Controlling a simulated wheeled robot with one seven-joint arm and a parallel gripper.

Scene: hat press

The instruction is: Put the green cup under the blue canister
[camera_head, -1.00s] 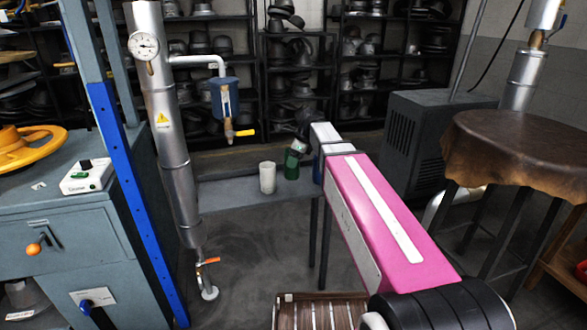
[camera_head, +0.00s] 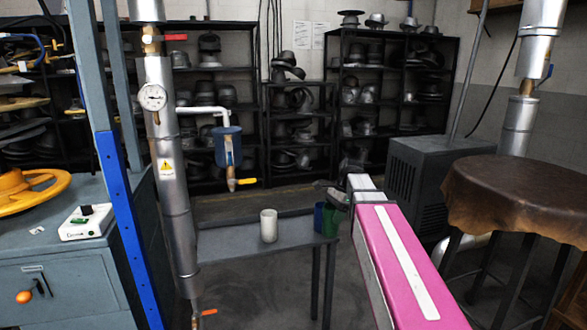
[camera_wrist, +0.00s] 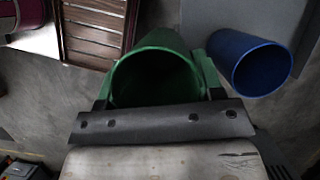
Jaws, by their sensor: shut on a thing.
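The green cup (camera_head: 333,221) is in my gripper (camera_head: 338,198) at the right end of the grey table in the head view, partly hidden by the gripper. In the wrist view the green cup (camera_wrist: 155,75) sits between the two fingers (camera_wrist: 157,88), its open mouth facing the camera. The blue canister (camera_head: 228,147) hangs on a white pipe from the silver column, to the left of my gripper and higher. It has a tap with a yellow handle (camera_head: 247,181) at its bottom.
A white cup (camera_head: 268,226) stands on the grey table (camera_head: 230,243), roughly below the canister. A blue cup (camera_head: 319,217) is at the table's right end, close to the green cup; it also shows in the wrist view (camera_wrist: 250,65). A leather-covered round table (camera_head: 520,195) stands at right.

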